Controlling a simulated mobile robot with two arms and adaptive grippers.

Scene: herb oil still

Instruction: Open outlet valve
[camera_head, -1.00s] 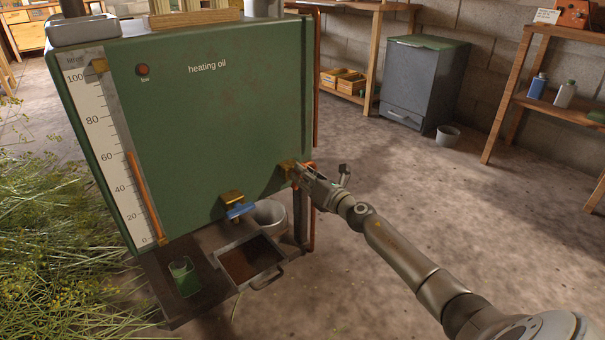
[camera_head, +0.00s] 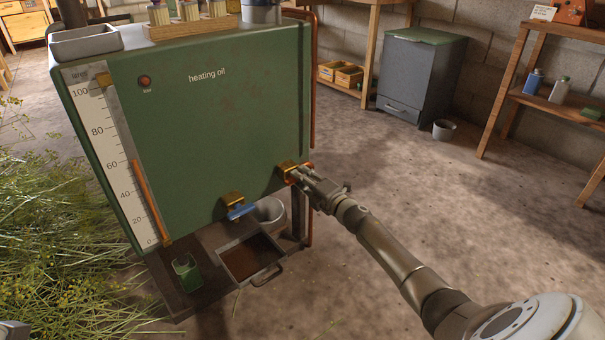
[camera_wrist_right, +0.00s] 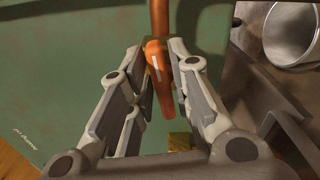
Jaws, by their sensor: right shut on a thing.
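The green heating oil tank (camera_head: 220,110) fills the left and middle of the head view. Low on its front, near the right edge, is a brass valve body (camera_head: 287,170) with an orange lever, seen clearly in the right wrist view as an orange handle (camera_wrist_right: 158,75) with a white mark. My right gripper (camera_head: 300,176) is at this valve and shut on the orange lever, one finger on each side in the wrist view. A second brass valve (camera_head: 232,198) with a blue lever (camera_head: 240,211) sits to its left. My left gripper is not clearly seen.
Below the tank are a drip tray (camera_head: 282,269) with a handle, a green container (camera_head: 186,272) and a grey bucket (camera_head: 284,212). A copper pipe (camera_head: 312,100) runs down the tank's right side. Cut herbs (camera_head: 60,230) cover the left floor. Floor on the right is open.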

